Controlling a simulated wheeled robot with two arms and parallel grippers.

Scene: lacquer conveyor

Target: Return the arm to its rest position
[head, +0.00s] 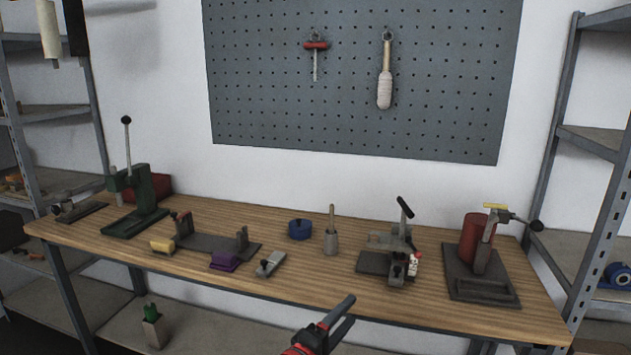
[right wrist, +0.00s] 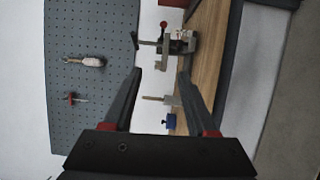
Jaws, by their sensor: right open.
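My right gripper (head: 337,322) is at the bottom centre of the head view, in front of the workbench's front edge. In the right wrist view its two fingers (right wrist: 160,85) stand wide apart with nothing between them in their grip. The gripper is apart from the bench and everything on it. My left gripper is not in view.
The wooden workbench (head: 310,293) holds a green press (head: 140,200), a blue round container (head: 299,229), a grey clamp fixture (head: 385,262) and a red cylinder fixture (head: 474,240). Metal shelves (head: 597,145) stand at both sides. A pegboard (head: 270,90) hangs behind.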

